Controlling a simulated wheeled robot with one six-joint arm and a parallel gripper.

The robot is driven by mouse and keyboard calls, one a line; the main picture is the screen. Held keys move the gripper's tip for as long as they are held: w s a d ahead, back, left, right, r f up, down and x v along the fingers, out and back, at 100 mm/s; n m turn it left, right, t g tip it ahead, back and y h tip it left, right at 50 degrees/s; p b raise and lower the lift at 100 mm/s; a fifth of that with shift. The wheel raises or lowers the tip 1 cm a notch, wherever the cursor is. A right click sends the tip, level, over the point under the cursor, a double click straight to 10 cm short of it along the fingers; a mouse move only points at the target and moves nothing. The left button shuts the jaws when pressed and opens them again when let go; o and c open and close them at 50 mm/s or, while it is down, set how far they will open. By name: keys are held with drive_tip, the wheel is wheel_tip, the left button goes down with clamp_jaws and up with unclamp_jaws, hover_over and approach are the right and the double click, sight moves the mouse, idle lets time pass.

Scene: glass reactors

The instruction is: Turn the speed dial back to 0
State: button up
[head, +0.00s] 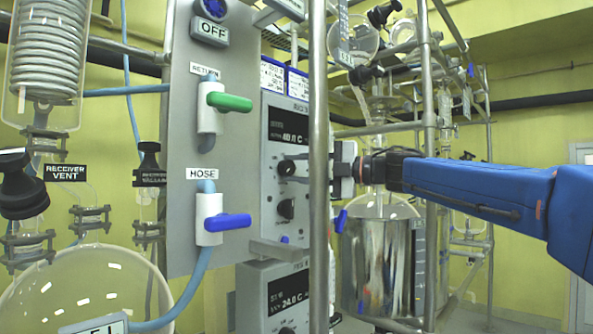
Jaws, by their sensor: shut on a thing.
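My gripper (299,168) reaches in from the right on a blue arm. Its fingers are shut on a small black dial (286,168) on the front of the upper grey control box (276,228). A vertical steel post crosses in front of the fingers and hides part of them. The dial's scale and pointer are too small to read. A second black dial (286,208) sits just below on the same box. A display (289,129) on the box shows digits and a C, too small to read surely.
A grey panel (180,230) left of the box carries a green valve handle (229,102) and a blue one (227,222). The steel post (318,270) stands close to the gripper. A glass and steel vessel (385,265) stands below my arm. A second control box (262,295) sits lower.

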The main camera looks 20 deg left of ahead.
drive_tip(key=shift+n+h, duration=0.4)
drive_tip(key=shift+n, duration=0.6)
drive_tip(key=o, duration=1)
drive_tip(key=shift+o, duration=0.2)
drive_tip(key=d, duration=1.7)
drive_tip(key=shift+d+r, duration=0.2)
drive_tip(key=shift+r, duration=0.15)
drive_tip(key=shift+s, duration=0.1)
